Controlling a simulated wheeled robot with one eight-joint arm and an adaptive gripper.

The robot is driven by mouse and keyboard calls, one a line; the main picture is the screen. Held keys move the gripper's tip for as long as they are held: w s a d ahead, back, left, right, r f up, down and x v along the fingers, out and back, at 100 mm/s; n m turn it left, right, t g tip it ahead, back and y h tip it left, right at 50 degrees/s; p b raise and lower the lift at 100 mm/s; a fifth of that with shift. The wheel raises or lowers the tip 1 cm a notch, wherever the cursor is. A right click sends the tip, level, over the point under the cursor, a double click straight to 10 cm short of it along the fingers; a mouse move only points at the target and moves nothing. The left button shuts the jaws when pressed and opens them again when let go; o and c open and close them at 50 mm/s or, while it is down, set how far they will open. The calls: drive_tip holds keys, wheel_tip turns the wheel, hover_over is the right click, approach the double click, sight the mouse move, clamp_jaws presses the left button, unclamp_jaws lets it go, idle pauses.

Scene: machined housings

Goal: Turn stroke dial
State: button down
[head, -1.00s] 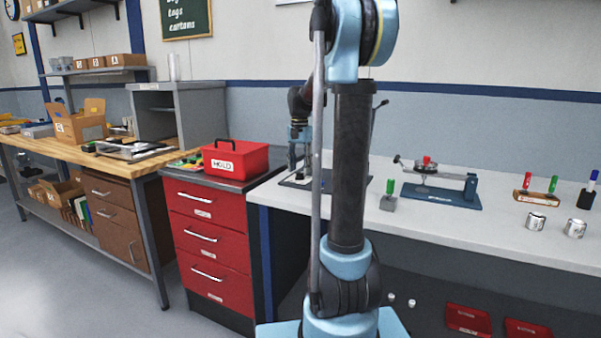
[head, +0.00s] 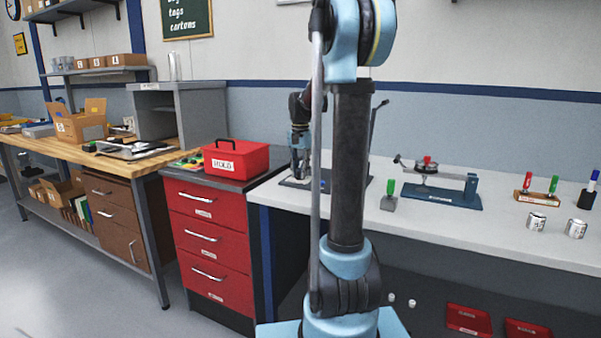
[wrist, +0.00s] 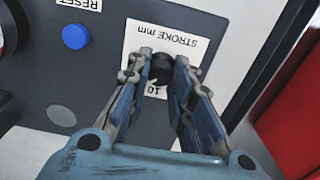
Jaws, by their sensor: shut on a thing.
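The stroke dial (wrist: 161,70) is a small black knob on a white label marked "STROKE mm", with a "10" mark beside it, on a dark panel (wrist: 60,85) in the wrist view. My gripper (wrist: 161,68) reaches down over the dial, with its two blue-grey fingers on either side, shut on it. The fingers hide the dial's sides and part of its scale. In the head view my gripper (head: 300,165) is low at the device's base plate (head: 292,181) on the white bench; my own arm hides much of the device.
A blue button (wrist: 75,36) under a "RESET" label sits left of the dial. A red box (head: 238,160) stands on the red cabinet left of the bench.

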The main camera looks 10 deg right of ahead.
drive_tip(key=shift+n, duration=0.3)
drive_tip(key=n, duration=0.4)
drive_tip(key=shift+s+n, duration=0.1)
drive_tip(key=shift+n, duration=1.9)
drive_tip(key=c, duration=1.4)
unclamp_jaws()
drive_tip(key=shift+o, duration=0.2)
